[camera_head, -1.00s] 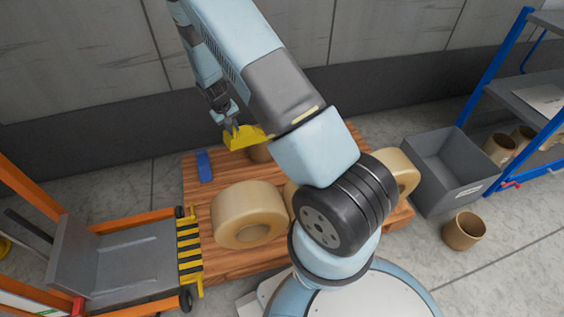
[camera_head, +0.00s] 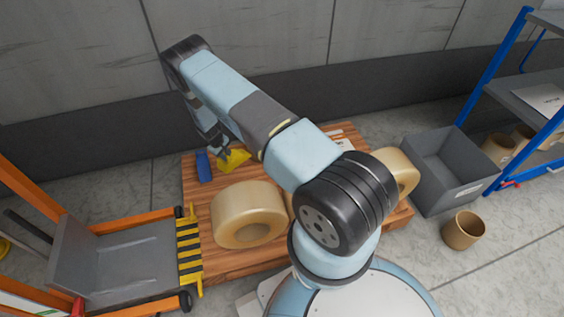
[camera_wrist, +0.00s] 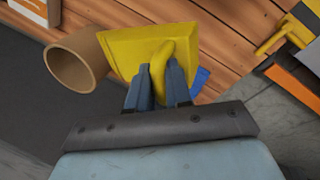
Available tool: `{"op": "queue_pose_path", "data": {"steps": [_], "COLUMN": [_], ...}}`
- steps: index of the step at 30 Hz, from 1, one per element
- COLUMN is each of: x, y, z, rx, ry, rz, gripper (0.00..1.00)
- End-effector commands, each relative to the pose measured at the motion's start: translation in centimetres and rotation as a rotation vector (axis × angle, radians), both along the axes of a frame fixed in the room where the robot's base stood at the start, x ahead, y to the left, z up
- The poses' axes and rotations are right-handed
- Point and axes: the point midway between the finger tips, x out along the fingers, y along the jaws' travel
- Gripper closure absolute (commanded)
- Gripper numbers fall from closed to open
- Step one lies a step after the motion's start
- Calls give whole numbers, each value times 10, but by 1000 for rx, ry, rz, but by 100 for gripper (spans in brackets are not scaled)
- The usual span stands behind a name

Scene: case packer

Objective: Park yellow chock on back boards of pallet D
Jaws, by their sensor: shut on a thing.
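The yellow chock (camera_head: 237,159) is held in my gripper (camera_head: 223,151) over the back left part of the wooden pallet (camera_head: 193,203). In the wrist view the chock (camera_wrist: 128,48) shows a flat yellow face and a raised yellow grip, and my gripper's two fingers (camera_wrist: 158,80) are shut on that grip. I cannot tell whether the chock touches the boards. No letter shows on the pallet. My arm hides its middle and much of its back edge.
A blue block (camera_head: 204,166) lies just left of the chock. A large tan roll (camera_head: 249,215) stands in front. A brown tube (camera_wrist: 72,65) is beside the chock. Right are a grey bin (camera_head: 445,172) and another tube (camera_head: 463,230); an orange-framed cart (camera_head: 115,262) stands left.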

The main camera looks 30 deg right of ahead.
Motion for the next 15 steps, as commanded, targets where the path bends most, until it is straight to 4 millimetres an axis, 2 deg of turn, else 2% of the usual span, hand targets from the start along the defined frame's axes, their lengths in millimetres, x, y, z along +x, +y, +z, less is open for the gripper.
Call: {"op": "queue_pose_path", "data": {"steps": [1, 6, 10, 15], "x": [1, 3, 3, 2], "y": [1, 6, 9, 12], "z": [-15, -58, -84, -104], "rx": [0, 2, 5, 7], "ry": [2, 3, 3, 2], "rz": [16, 70, 105, 132], "gripper": [100, 100, 100, 100]}}
